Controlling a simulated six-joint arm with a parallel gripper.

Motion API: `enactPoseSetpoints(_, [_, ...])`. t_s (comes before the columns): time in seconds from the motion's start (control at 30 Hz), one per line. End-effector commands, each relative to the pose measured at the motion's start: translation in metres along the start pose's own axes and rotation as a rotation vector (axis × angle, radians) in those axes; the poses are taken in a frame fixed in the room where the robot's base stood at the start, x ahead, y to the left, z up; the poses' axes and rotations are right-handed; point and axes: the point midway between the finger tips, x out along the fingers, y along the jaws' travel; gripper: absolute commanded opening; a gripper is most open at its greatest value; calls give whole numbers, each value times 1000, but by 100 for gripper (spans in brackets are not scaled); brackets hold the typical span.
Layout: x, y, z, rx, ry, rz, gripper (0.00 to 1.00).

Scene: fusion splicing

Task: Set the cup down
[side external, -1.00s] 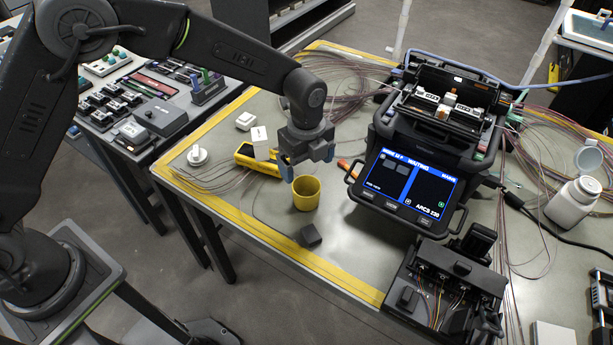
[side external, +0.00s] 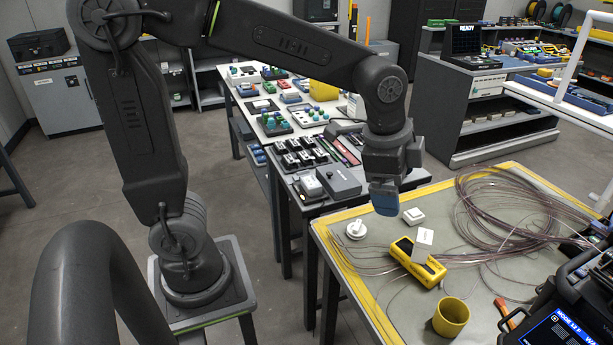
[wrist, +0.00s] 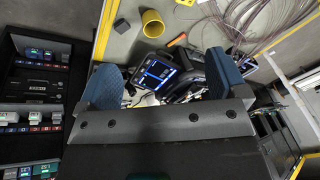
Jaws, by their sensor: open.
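A yellow device (side external: 418,262) with a white card lies behind the cup. A white round part (side external: 355,229) and a small white box (side external: 413,216) are nearby. The black splicer (side external: 570,315) is at right, with coiled fibres (side external: 525,215) behind. An orange-handled tool (side external: 506,314) lies beside the cup.

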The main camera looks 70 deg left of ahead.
Motion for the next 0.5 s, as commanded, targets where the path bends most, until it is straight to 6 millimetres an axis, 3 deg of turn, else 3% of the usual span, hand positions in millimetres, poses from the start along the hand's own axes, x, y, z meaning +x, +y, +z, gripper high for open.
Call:
enactPoseSetpoints(0.1, [-30,14,41,-258,52,-56,91])
enactPoseSetpoints(0.2, [-42,29,70,-463,94,-88,91])
enactPoseSetpoints(0.33, [-48,46,99,-674,144,-117,91])
enactPoseSetpoints(0.5, [-48,58,117,-822,181,-132,91])
